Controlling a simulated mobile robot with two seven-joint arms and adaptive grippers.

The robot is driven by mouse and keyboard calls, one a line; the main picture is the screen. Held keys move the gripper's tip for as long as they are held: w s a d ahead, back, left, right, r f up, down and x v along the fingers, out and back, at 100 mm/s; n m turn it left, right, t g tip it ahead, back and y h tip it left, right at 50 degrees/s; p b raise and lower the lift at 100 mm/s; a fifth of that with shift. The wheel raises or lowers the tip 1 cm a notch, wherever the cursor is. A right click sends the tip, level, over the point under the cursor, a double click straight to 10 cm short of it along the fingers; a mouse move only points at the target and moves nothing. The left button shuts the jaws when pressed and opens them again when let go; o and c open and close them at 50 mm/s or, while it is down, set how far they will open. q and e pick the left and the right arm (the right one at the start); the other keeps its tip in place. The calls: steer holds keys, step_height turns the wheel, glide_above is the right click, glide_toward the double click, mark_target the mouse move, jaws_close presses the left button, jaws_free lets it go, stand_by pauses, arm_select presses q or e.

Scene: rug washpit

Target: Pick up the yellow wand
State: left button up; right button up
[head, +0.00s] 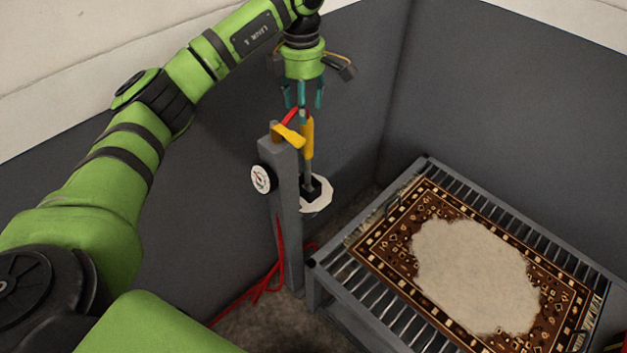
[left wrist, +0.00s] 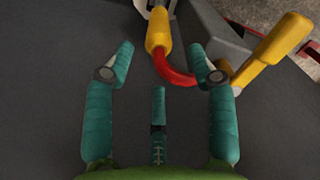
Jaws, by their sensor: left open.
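The yellow wand (head: 307,138) stands upright beside a grey post, with a metal shaft running down to a black piece and a red hose at its top. My left gripper (head: 303,102) points down just above the wand's top, with its teal fingers spread and nothing between them that I can make out. In the left wrist view the yellow wand (left wrist: 158,30) and its red hose (left wrist: 177,76) show beyond the fingertips. Whether a finger touches the hose I cannot tell. My right gripper is not in view.
The grey post (head: 287,200) carries a yellow lever (head: 287,136) and a round gauge (head: 261,179), close to the wand. A white rounded piece (head: 318,203) sits behind the wand's foot. A slatted rack (head: 350,283) with a patterned rug (head: 470,265) stands right. Dark walls stand behind.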

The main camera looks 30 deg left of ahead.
mark_target(307, 130)
arm_select(q)
steer(key=f, duration=0.7)
steer(key=shift+d+f, duration=0.2)
steer(key=shift+d, duration=0.1)
steer(key=shift+c, duration=0.4)
jaws_close()
